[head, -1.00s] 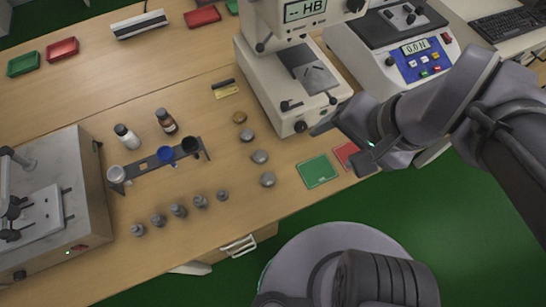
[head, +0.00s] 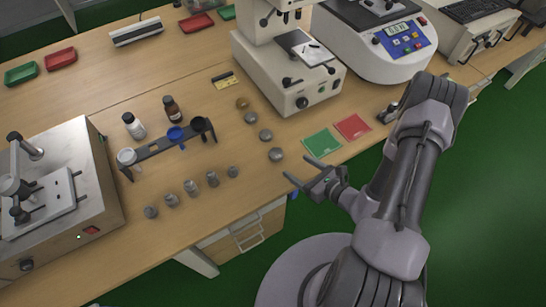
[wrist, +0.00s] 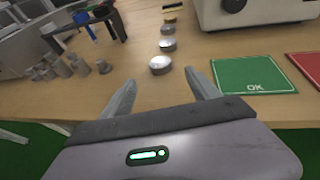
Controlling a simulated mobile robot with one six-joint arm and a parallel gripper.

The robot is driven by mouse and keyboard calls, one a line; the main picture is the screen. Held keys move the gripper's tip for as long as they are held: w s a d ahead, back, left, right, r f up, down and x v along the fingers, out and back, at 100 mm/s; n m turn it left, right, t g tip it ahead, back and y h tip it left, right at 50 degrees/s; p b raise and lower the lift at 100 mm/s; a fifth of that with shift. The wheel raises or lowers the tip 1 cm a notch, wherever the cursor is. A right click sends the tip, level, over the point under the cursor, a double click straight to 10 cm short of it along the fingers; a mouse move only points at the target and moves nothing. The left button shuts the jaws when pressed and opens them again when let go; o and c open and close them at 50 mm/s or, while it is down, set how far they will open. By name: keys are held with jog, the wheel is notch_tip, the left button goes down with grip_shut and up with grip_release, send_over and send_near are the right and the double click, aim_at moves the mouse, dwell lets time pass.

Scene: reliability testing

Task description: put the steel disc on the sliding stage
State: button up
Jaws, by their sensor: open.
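Three grey metal discs (head: 276,154) (head: 265,134) (head: 250,118) and a brass-coloured one (head: 242,103) lie in a row on the bench. I cannot tell which grey one is the steel disc. In the wrist view the nearest grey disc (wrist: 160,65) lies beyond and between my fingertips. My gripper (head: 300,184) is open and empty near the bench's front edge, short of that disc. Its fingers also show in the wrist view (wrist: 162,82). A flat metal stage (head: 305,47) sits on the white tester behind the discs, with a small dark item on it.
A green OK card (head: 322,143) and a red card (head: 352,127) lie right of the discs. Left are several small grey weights (head: 191,188), a dark rack (head: 165,148) and bottles. A grey machine (head: 60,190) stands far left.

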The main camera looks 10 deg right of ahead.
aim_at(277, 154)
jog(key=b+x, duration=0.3)
jog(key=x, duration=0.7)
jog(key=shift+s+f, duration=0.1)
jog(key=shift+f, duration=0.05)
jog(key=shift+w+a, duration=0.1)
jog(key=shift+w, duration=0.25)
grip_shut()
